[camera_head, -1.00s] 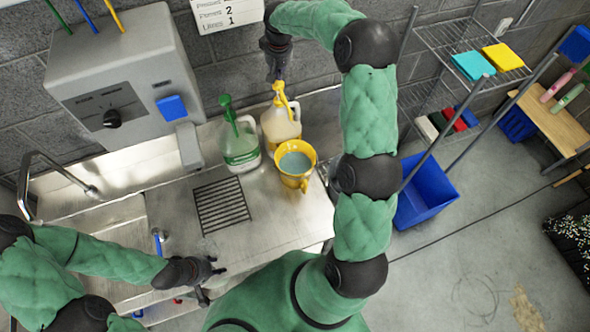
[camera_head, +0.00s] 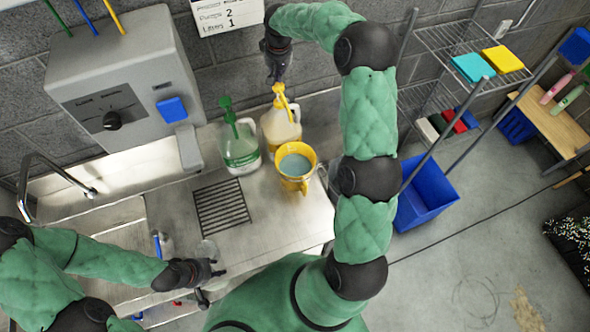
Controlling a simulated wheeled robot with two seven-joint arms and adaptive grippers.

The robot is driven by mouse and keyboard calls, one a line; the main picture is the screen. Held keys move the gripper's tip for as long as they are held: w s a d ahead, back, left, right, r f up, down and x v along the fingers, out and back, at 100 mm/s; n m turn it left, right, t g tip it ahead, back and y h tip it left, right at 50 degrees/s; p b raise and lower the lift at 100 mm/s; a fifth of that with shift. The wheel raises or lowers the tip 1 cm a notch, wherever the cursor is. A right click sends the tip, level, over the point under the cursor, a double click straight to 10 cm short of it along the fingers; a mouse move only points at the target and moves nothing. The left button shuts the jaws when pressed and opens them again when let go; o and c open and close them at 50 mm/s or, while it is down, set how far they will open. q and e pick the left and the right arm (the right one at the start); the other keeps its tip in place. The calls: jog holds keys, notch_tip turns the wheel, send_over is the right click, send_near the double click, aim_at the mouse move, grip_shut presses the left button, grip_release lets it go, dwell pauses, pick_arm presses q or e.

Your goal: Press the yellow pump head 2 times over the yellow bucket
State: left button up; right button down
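The yellow pump head (camera_head: 281,91) tops a cream jug (camera_head: 280,128) on the metal counter. The yellow bucket (camera_head: 297,182), with greyish liquid inside, stands just in front of this jug. My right gripper (camera_head: 275,78) points down just above and behind the pump head. A small gap seems to separate them, but contact is hard to judge from above. Its fingers look close together, but their state is unclear. My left gripper (camera_head: 216,272) is low at the counter's front edge, empty, with its fingers apart.
A second jug (camera_head: 239,150) with a green pump (camera_head: 228,112) stands left of the cream one. A grey dispenser (camera_head: 125,80) is on the left. A wall sign (camera_head: 227,14) shows 2 and 1. A wire rack (camera_head: 440,55) and blue bin (camera_head: 425,190) are right of my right arm.

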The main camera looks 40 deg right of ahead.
aim_at(279, 86)
dwell(0.4)
jog(key=shift+s+f+b, duration=0.1)
jog(key=shift+f+b, duration=1.6)
jog(key=shift+f, duration=0.9)
jog(key=shift+r, duration=0.1)
jog(key=shift+r+p, duration=1.15)
jog(key=shift+r, duration=1.25)
jog(key=shift+f, duration=0.1)
